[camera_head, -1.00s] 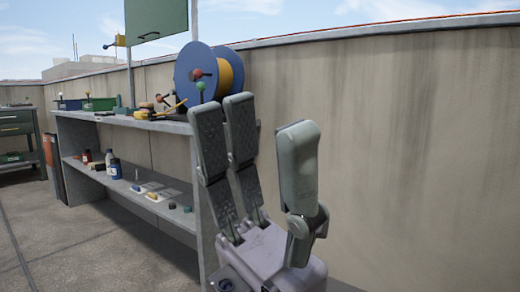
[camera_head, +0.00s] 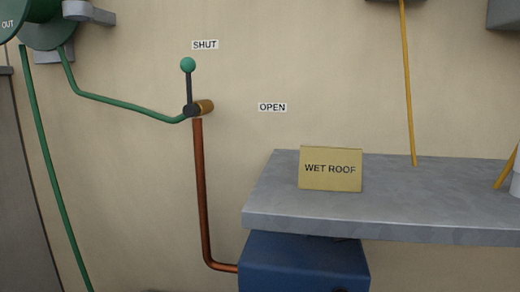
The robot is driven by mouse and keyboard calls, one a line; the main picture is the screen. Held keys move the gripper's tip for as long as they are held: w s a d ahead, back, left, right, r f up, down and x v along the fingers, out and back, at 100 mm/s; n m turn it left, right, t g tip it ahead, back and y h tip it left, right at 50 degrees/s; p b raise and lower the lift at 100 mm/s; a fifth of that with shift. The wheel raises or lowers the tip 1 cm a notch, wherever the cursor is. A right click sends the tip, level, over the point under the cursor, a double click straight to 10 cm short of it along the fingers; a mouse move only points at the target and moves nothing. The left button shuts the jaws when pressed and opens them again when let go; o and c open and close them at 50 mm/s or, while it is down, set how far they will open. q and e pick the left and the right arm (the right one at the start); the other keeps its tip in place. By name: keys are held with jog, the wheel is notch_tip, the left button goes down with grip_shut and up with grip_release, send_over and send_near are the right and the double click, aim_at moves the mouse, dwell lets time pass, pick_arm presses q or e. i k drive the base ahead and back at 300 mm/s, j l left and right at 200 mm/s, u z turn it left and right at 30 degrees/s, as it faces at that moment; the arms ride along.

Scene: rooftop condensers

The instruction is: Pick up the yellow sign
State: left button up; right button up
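The yellow sign (camera_head: 330,169) reads WET ROOF and stands upright on a grey shelf (camera_head: 400,203), near its left end. Nothing touches the sign except the shelf under it. Neither of my grippers shows in the head view now.
Left of the shelf, a valve lever with a green knob (camera_head: 188,65) points up at the SHUT label (camera_head: 205,45). The OPEN label (camera_head: 272,107) is to its right. A copper pipe (camera_head: 202,190) runs down to a blue box (camera_head: 303,265) under the shelf. A yellow line (camera_head: 408,85) hangs behind the shelf.

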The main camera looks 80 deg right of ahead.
aim_at(336, 169)
jog(key=z, duration=2.9)
